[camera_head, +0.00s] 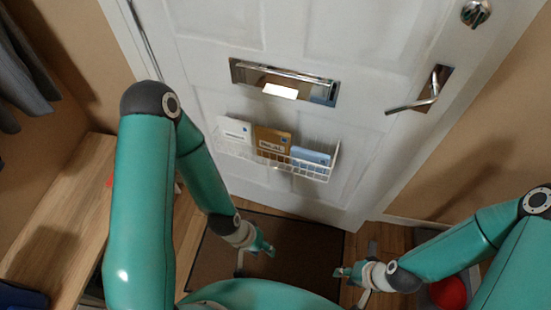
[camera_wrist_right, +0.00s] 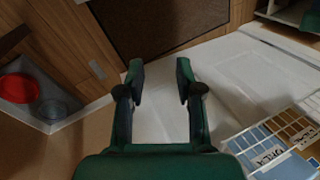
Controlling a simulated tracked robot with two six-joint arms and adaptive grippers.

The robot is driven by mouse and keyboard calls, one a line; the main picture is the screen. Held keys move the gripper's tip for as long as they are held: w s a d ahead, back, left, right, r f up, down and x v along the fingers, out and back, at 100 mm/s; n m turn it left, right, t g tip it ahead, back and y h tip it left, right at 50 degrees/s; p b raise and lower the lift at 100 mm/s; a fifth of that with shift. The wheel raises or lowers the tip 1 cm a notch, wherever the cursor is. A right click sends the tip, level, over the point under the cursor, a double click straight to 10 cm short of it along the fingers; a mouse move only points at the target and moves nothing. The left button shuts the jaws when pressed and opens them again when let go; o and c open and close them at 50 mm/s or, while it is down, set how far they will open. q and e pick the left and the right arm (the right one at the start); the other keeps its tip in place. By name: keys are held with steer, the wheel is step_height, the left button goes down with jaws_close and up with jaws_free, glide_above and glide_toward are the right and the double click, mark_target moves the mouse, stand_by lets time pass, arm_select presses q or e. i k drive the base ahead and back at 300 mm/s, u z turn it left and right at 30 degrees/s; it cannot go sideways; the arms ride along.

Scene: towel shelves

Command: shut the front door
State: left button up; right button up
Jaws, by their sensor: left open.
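The front door (camera_head: 300,40) is white and panelled and fills the upper middle of the head view; I cannot tell whether it is fully shut. Its lever handle (camera_head: 416,102) is at the right side, with a round lock (camera_head: 475,13) above. The door also shows in the right wrist view (camera_wrist_right: 235,75). My left gripper (camera_head: 255,261) is open and empty in front of the door, low over the mat. My right gripper (camera_head: 350,284) is open and empty, below and left of the handle; its spread fingers show in the wrist view (camera_wrist_right: 160,75).
A letter slot (camera_head: 300,78) and a wire basket (camera_head: 310,173) of mail are on the door. A brown mat (camera_head: 300,240) lies on the wood floor. A wooden bench (camera_head: 50,220) stands left. A red round thing (camera_head: 449,293) sits low at right, partly behind my right arm.

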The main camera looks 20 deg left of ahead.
mark_target(377, 56)
steer(key=k, duration=1.05)
steer(key=u, duration=0.7)
steer(key=i, duration=1.3)
steer(key=z, duration=0.65)
